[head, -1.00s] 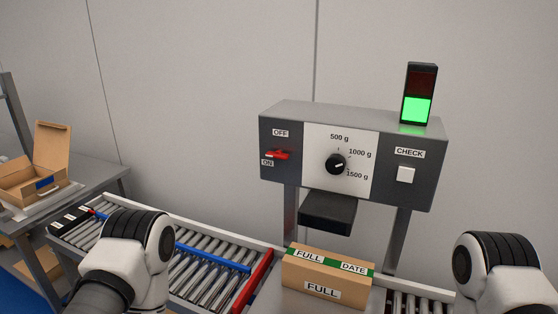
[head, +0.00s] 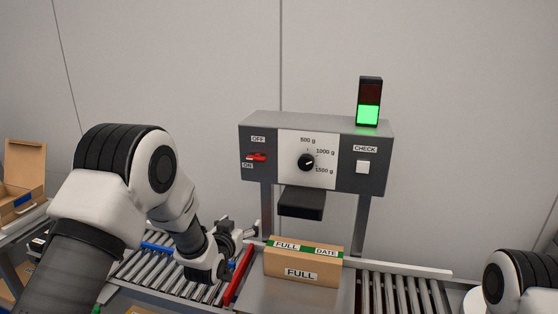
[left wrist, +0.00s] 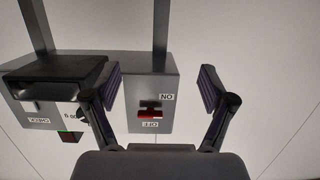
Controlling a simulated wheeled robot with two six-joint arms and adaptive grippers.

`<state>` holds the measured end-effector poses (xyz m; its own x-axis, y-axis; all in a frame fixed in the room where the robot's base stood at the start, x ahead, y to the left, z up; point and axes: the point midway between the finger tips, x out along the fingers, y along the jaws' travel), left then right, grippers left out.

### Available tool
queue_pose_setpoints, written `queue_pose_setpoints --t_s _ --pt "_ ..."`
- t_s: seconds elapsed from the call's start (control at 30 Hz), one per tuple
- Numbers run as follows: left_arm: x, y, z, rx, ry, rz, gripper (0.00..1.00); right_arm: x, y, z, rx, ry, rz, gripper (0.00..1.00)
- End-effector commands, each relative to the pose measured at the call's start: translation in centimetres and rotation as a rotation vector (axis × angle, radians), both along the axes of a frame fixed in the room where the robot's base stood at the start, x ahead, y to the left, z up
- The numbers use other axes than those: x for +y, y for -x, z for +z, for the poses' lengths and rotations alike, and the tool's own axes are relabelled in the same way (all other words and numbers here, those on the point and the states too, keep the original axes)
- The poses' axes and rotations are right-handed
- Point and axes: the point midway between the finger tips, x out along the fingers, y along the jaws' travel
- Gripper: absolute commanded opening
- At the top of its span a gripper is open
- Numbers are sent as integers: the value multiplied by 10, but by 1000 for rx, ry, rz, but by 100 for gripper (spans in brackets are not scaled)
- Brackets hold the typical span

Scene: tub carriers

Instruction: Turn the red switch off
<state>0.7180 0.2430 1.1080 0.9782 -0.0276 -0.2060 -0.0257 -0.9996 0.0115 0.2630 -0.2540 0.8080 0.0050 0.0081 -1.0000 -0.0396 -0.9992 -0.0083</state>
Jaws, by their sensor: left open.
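The red switch (head: 257,157) is on the left of the grey control box (head: 218,0) front, between the OFF label above and the ON label below. Which label its lever points to is hard to tell. My left gripper (head: 246,229) is below and in front of the box, apart from the switch. In the left wrist view the picture is upside down; the open, empty left fingers (left wrist: 160,80) frame the red switch (left wrist: 149,111) with a gap on both sides. My right gripper is out of view; only part of that arm shows at the lower right.
The box also has a dial (head: 306,162), a white CHECK button (head: 362,167) and a lit green lamp (head: 368,115). A carton marked FULL (head: 303,268) stands below it. A roller conveyor (head: 395,290) runs underneath, with a red bar (head: 238,277) across it.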

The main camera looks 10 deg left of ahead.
Motion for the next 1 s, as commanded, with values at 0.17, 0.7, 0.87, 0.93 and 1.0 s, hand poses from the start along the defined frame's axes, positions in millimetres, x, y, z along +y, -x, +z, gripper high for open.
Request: queue_pose_setpoints --t_s 0.17,0.7,0.87,0.93,1.0 --pt "-4 -22 135 -198 -6 -7 83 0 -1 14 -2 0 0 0" --pt "-7 -94 151 -216 -7 -7 83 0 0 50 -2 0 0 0" --pt "-7 -100 148 -215 -6 -7 83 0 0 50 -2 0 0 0" --pt "-7 -100 148 -215 -6 -7 83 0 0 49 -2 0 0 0" --pt "-7 -99 148 -215 -6 -7 83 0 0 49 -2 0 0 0"
